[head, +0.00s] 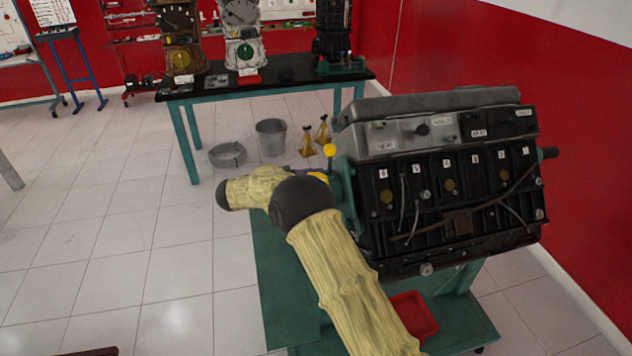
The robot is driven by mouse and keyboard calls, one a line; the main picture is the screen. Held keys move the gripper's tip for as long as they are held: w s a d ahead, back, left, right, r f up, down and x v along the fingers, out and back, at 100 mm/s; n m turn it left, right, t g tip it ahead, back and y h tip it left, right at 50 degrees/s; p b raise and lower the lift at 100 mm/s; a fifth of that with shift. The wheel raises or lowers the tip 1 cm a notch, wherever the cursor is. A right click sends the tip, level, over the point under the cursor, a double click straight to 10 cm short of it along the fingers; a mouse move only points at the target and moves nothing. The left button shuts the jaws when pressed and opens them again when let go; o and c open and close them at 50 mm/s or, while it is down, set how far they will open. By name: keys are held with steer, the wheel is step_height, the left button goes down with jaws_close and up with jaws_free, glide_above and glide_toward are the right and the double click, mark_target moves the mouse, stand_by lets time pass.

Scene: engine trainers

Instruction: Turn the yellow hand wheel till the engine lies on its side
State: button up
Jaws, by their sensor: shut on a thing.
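The dark engine (450,185) sits on a green stand (285,280) at the right. Its numbered side faces me, tipped slightly back, with a grey labelled part along the top. A small piece of the yellow hand wheel (322,171) shows at the engine's left end, beside the green mount (343,190). A round yellow knob (330,150) stands just above it. My gripper (311,175) is at the wheel and shut on it. My arm hides most of the gripper and the wheel, so the fingertips are not clear.
A red tray (413,315) lies low on the stand. A bench (270,83) with other engines stands behind. A grey bucket (271,137), a round pan (227,154) and yellow jack stands (308,142) are on the floor. A red wall is close at right; floor at left is clear.

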steer(key=shift+r+m+g, duration=0.1)
steer(key=shift+m+g, duration=0.2)
steer(key=shift+g, duration=0.2)
steer(key=o, duration=1)
steer(key=shift+a, duration=0.1)
steer(key=shift+b+v, duration=0.55)
steer(key=shift+v, duration=5.35)
